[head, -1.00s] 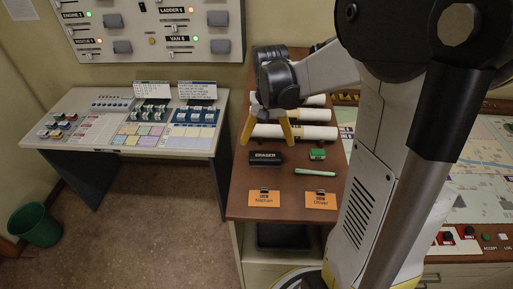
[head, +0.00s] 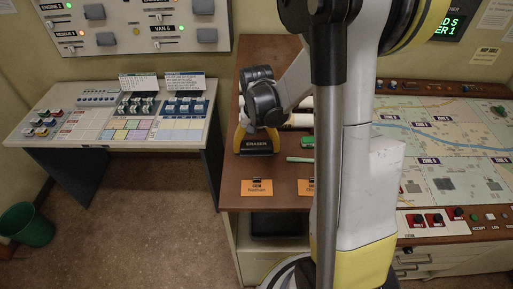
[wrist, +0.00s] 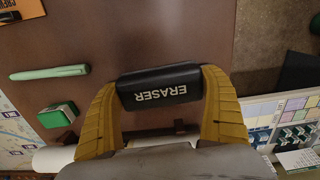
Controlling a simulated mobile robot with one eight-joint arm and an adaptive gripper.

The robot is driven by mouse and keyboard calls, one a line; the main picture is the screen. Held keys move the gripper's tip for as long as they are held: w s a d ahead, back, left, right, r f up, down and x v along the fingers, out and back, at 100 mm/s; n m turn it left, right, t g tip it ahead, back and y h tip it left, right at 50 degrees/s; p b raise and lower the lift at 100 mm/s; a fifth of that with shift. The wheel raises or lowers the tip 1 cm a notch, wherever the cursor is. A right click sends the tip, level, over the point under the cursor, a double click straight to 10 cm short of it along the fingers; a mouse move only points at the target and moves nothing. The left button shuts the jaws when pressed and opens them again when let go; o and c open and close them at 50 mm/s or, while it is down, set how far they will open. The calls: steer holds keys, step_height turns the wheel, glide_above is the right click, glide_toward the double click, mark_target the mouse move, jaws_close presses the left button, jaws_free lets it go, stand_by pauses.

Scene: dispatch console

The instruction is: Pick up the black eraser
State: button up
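The black eraser (head: 257,144), a dark block with white ERASER lettering, is at the left part of the brown desk top (head: 232,199). In the wrist view the eraser (wrist: 160,88) lies between the two yellow fingers of my gripper (wrist: 160,84). One finger is at each short end, with no clear gap. In the head view my gripper (head: 257,136) reaches down around the eraser from behind. The eraser appears to be at desk level; I cannot tell whether it is lifted.
A light green marker (wrist: 49,72) and a green block (wrist: 57,115) lie beside the eraser. White rolls (head: 297,120) lie behind it. An orange name card (head: 257,187) lies in front. The desk's left edge is close; a sloped console (head: 95,138) stands beyond a floor gap.

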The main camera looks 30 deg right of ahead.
mark_target(258, 145)
steer(key=shift+r, duration=0.1)
stand_by(0.3)
steer(key=r, duration=0.4)
steer(key=shift+s+d+r, duration=0.2)
steer(key=shift+s, duration=0.05)
steer(key=s+d+r, duration=0.6)
steer(key=s+d, duration=0.1)
steer(key=s, duration=0.1)
steer(key=shift+s+r, duration=0.25)
steer(key=shift+o, duration=1)
steer(key=shift+d, duration=0.1)
steer(key=shift+c, duration=1.3)
steer(key=shift+f, duration=0.1)
